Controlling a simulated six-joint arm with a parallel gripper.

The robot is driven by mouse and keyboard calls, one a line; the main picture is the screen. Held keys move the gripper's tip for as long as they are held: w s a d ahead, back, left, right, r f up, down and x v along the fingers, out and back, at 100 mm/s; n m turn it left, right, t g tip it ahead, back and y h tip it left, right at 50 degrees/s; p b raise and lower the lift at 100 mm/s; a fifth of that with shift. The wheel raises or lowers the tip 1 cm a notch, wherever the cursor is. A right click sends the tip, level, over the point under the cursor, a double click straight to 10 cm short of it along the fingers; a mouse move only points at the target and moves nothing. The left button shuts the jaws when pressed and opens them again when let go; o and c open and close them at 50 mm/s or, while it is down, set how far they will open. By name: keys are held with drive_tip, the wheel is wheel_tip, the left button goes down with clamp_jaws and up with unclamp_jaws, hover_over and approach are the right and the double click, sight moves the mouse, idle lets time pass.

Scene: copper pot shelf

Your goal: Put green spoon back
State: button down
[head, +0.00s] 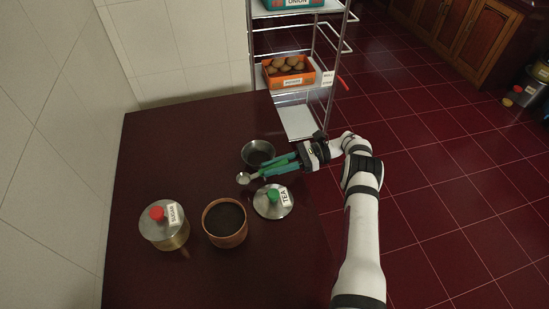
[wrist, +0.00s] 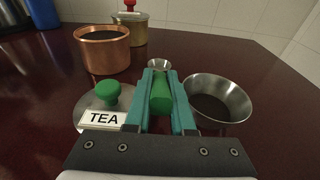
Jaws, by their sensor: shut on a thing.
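The green spoon (head: 243,178) has a green handle and a small metal bowl. My gripper (head: 269,168) is shut on its handle and holds it between the steel bowl and the tea lid. In the wrist view the green handle (wrist: 161,95) lies between my teal fingers, with the spoon's metal end pointing away from me. An open copper pot (head: 225,222) with dark contents stands on the table. Its likely lid, labelled TEA with a green knob (head: 273,200), lies on the table beside it. The lid also shows in the wrist view (wrist: 90,106).
A lidded copper pot labelled SUGAR (head: 164,228) with a red knob stands left of the open pot. A steel bowl (head: 258,152) with dark contents is beside my gripper. A metal shelf rack (head: 331,75) stands behind the table. The table's far left is clear.

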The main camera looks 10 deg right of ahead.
sight(273, 181)
drive_tip(key=shift+f, duration=0.9)
drive_tip(key=shift+f, duration=0.7)
drive_tip(key=c, duration=0.7)
unclamp_jaws()
drive_tip(key=shift+r, duration=0.15)
